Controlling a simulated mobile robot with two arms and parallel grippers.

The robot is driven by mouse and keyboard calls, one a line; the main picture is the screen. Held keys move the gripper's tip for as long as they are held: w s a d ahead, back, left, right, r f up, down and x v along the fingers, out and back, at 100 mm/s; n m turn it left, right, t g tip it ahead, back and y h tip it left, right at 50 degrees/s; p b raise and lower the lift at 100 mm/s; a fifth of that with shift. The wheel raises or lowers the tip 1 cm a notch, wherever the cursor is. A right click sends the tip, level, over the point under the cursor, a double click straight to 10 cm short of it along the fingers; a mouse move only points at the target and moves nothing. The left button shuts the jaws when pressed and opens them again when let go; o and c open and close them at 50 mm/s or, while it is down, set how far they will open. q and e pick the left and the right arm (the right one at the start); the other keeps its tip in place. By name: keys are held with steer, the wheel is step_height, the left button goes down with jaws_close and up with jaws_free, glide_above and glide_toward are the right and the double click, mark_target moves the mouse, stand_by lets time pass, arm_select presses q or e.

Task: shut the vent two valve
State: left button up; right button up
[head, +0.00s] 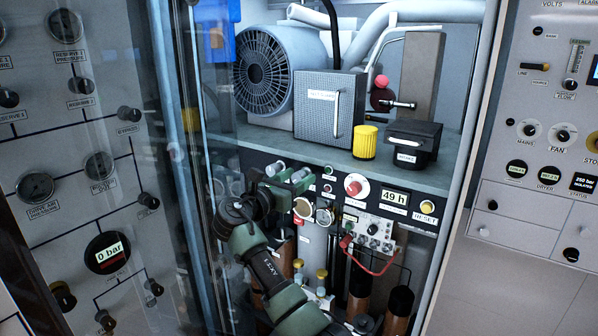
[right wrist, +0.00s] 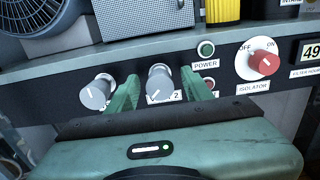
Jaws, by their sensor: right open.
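The vent two valve is a grey knob (right wrist: 159,84) on the dark strip in the right wrist view. Its label below is partly covered, with a "2" showing. My right gripper (right wrist: 161,92) is open, its two green fingers on either side of this knob. I cannot tell whether they touch it. A similar grey knob (right wrist: 97,92) is just left of the left finger. In the head view my right gripper (head: 290,182) is at the dark strip under the shelf, and its fingers partly hide the knobs. My left gripper is not in view.
Right of the knobs are a green power button (right wrist: 206,49) and a red isolator knob (right wrist: 264,62). A shelf (head: 330,160) above carries a fan unit, a grey box (head: 325,108) and a yellow cap (head: 365,142). A clear door (head: 190,200) stands left of my arm.

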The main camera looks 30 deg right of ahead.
steer(key=shift+w+d, duration=0.25)
steer(key=shift+d, duration=0.2)
steer(key=shift+c, duration=0.3)
jaws_close()
